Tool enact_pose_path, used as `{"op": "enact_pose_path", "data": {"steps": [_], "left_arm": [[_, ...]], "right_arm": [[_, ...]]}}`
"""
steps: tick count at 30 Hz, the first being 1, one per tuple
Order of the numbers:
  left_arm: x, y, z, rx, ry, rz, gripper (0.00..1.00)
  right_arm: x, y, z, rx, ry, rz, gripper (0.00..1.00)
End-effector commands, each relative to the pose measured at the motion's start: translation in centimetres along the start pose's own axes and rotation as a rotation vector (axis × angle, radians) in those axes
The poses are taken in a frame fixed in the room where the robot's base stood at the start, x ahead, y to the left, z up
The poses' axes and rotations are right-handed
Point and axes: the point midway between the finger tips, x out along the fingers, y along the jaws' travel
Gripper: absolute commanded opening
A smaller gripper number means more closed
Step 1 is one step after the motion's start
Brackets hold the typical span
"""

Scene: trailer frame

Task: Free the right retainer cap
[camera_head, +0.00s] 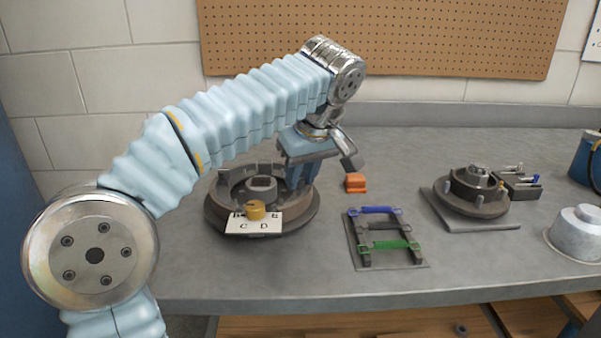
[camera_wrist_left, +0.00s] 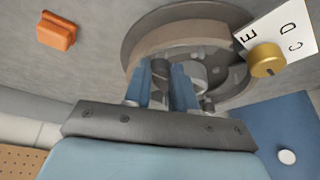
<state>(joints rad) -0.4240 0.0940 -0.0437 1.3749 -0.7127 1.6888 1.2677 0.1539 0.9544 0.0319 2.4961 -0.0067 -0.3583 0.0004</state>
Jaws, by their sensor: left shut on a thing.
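My left gripper (camera_head: 296,183) reaches down onto the right side of a round dark grey fixture (camera_head: 222,222) on the bench. In the left wrist view its two blue fingers (camera_wrist_left: 164,88) are closed around a small dark grey piece (camera_wrist_left: 160,70) at the fixture's rim. This piece seems to be the right retainer cap, but the fingers hide much of it, and I cannot tell whether it is still seated. A yellow knob (camera_head: 255,210) stands at the fixture's front by a white card (camera_head: 243,227) with letters. My right gripper is not in view.
An orange block (camera_head: 355,182) lies right of the fixture. A rack with blue and green handles (camera_head: 387,247), a second round fixture on a plate (camera_head: 470,222) and a metal lidded pot (camera_head: 578,236) stand farther right. Bare bench lies between them.

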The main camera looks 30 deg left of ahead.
Motion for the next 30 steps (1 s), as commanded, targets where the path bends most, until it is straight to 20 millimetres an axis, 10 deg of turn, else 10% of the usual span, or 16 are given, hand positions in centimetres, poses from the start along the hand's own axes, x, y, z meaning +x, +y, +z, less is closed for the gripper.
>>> {"op": "enact_pose_path", "data": {"steps": [14, 15, 19, 30], "left_arm": [[-0.02, 0.05, 0.01, -0.012, 0.0, -0.004, 0.0], [-0.02, 0.05, 0.01, -0.012, 0.0, -0.004, 0.28], [-0.02, 0.04, 0.01, -0.012, 0.0, -0.004, 0.48], [-0.37, -0.31, -0.22, -0.013, 0.0, -0.004, 0.51]], "right_arm": [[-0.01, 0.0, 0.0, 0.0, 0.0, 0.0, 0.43], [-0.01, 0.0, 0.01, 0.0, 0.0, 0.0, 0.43], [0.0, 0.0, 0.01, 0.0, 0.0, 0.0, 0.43], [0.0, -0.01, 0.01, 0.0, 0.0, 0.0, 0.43]]}}
